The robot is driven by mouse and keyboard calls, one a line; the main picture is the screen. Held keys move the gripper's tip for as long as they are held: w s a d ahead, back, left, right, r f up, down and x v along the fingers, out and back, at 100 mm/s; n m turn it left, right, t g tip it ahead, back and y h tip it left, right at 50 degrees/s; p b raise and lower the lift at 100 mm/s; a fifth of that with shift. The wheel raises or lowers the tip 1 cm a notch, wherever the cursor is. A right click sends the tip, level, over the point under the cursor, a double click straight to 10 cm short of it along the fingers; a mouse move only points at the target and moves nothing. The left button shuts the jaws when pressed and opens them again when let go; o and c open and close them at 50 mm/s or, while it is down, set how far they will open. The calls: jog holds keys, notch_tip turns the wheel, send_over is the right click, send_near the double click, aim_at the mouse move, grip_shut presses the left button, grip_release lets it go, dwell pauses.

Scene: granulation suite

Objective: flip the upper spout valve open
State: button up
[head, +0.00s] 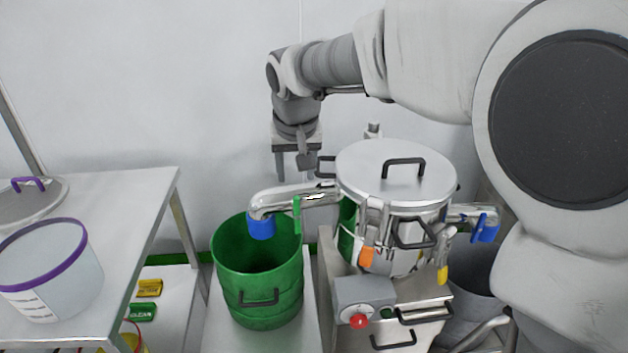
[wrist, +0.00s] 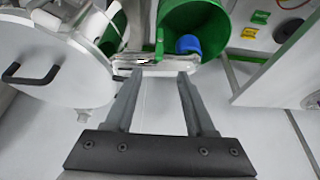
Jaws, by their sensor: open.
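A polished spout (head: 280,198) runs left from the lidded steel vessel (head: 385,172) and ends in a blue tip (head: 261,226) above a green bin. A green valve lever (head: 297,216) on this spout lies crosswise to the pipe. My gripper (head: 295,170) is open and empty, just behind and above the spout, with its fingers pointing down. In the wrist view the spout (wrist: 150,65) crosses just beyond the fingertips (wrist: 157,76), with the green lever (wrist: 159,46) on its far side. I cannot tell whether the fingertips touch the pipe.
The green bin (head: 258,288) stands below the spout. A steel table (head: 130,210) with a clear purple-rimmed tub (head: 60,268) is at left. A second blue-tipped outlet (head: 485,228) sticks out right of the vessel. A grey control box (head: 362,297) with a red knob is in front.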

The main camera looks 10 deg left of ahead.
aim_at(296, 206)
jog(key=b+x, duration=0.3)
jog(key=x, duration=1.3)
grip_shut()
